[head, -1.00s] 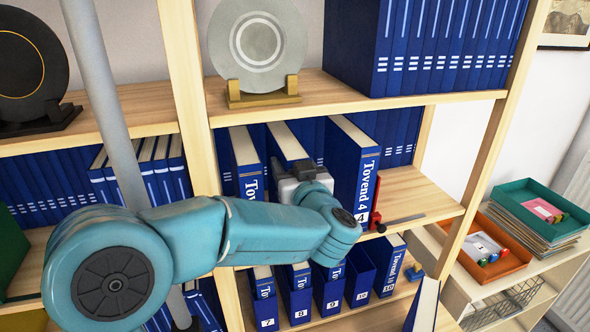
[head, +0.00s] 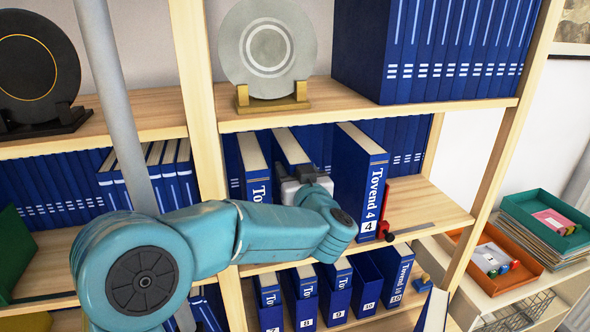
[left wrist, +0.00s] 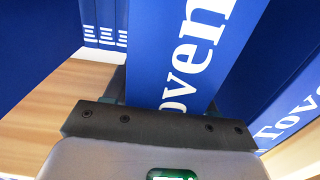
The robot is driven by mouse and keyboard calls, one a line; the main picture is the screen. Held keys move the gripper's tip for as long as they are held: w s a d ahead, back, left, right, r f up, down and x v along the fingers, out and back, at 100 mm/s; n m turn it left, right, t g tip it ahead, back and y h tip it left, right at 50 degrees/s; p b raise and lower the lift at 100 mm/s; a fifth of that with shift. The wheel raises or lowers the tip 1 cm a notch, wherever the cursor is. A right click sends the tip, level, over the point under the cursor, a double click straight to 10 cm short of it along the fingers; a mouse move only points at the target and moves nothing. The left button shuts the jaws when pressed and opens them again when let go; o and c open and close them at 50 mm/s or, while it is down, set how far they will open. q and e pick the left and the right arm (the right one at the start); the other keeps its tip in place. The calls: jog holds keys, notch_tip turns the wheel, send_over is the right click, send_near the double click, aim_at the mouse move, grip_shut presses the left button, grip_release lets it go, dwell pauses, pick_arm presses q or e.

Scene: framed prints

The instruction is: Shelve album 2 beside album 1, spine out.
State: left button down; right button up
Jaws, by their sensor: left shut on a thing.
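Three large blue albums stand on the middle shelf (head: 425,207). The left one (head: 257,180) shows part of a "To…" spine, its number hidden by my arm. The right one, "Tovend 4" (head: 372,185), stands spine out. Between them is a middle album (head: 291,147), its spine mostly hidden behind my left gripper (head: 306,174). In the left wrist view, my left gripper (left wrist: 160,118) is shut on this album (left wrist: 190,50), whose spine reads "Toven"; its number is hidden. Neighbouring albums show at left (left wrist: 30,45) and right (left wrist: 292,125). My right gripper is out of view.
A red bookend (head: 388,232) stands right of album 4, with bare shelf beyond. Numbered albums, including Tovend 10 (head: 397,275), fill the lower shelf. A grey plate (head: 268,48) stands above. Orange (head: 493,262) and green (head: 548,225) trays sit at right.

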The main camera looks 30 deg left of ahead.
pick_arm(q)
jog(key=shift+r, duration=0.15)
jog(key=shift+c, duration=1.8)
grip_release()
jog(key=shift+o, duration=0.4)
jog(key=shift+f, duration=0.2)
jog(key=b+v, duration=0.4)
jog(key=v, duration=1.2)
jog(key=shift+s+b, duration=0.2)
jog(key=shift+b, duration=0.15)
jog(key=shift+d+r, duration=0.1)
jog(key=shift+s+d, duration=0.1)
